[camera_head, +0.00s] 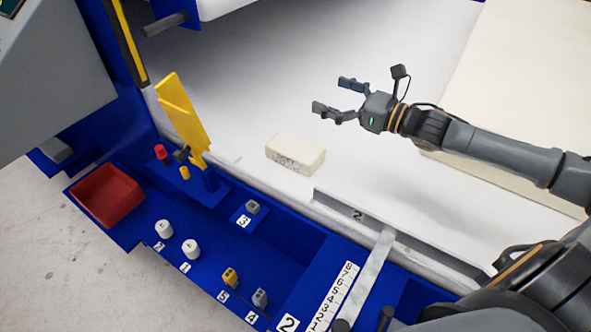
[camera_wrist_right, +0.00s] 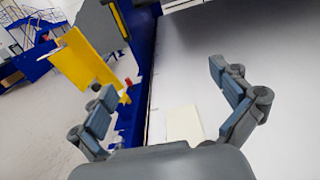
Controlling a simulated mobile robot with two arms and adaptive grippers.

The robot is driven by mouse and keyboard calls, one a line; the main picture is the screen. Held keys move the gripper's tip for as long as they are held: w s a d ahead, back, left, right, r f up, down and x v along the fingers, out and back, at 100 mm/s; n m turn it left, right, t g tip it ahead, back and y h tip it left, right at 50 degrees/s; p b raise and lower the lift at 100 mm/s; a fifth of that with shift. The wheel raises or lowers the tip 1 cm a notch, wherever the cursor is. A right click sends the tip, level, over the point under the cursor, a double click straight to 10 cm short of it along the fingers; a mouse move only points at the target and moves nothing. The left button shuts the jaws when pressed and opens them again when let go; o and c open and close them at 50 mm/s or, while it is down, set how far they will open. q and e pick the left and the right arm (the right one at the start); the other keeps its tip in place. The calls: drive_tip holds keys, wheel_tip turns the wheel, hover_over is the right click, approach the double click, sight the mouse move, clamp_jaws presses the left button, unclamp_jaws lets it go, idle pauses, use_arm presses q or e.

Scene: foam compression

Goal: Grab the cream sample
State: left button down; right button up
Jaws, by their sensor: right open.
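The cream sample (camera_head: 295,153) is a small block with dark markings on its near side. It lies on the white table surface near the blue front edge in the head view. My right gripper (camera_head: 332,97) is open and empty, above and to the right of the block in the head view, apart from it. In the right wrist view the cream sample (camera_wrist_right: 184,124) shows between the open fingers of my right gripper (camera_wrist_right: 165,95), beyond the palm, which hides its lower part. My left gripper is not in view.
A yellow upright plate (camera_head: 183,115) stands left of the block. A red tray (camera_head: 106,195), white cylinders (camera_head: 191,249) and small grey and yellow pieces sit on the blue front ledge. A metal rail (camera_head: 400,238) runs along the front. A large cream slab (camera_head: 530,90) lies at right.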

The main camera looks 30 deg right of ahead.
wheel_tip(320, 180, down, 12)
drive_tip(key=b, duration=1)
approach(300, 148)
drive_tip(key=x, duration=0.2)
drive_tip(key=shift+w+a+f, duration=0.1)
drive_tip(key=shift+w+f, duration=0.1)
drive_tip(key=shift+w, duration=0.1)
drive_tip(key=shift+w+a+r, duration=0.1)
drive_tip(key=shift+w+r, duration=0.1)
drive_tip(key=shift+w, duration=0.05)
drive_tip(key=shift+w+a+f, duration=0.15)
drive_tip(key=shift+w+a, duration=0.25)
drive_tip(key=shift+w, duration=0.2)
drive_tip(key=shift+w+a, duration=0.2)
drive_tip(key=shift+w, duration=0.05)
drive_tip(key=x, duration=0.4)
drive_tip(key=shift+w+a, duration=0.15)
drive_tip(key=shift+w, duration=0.25)
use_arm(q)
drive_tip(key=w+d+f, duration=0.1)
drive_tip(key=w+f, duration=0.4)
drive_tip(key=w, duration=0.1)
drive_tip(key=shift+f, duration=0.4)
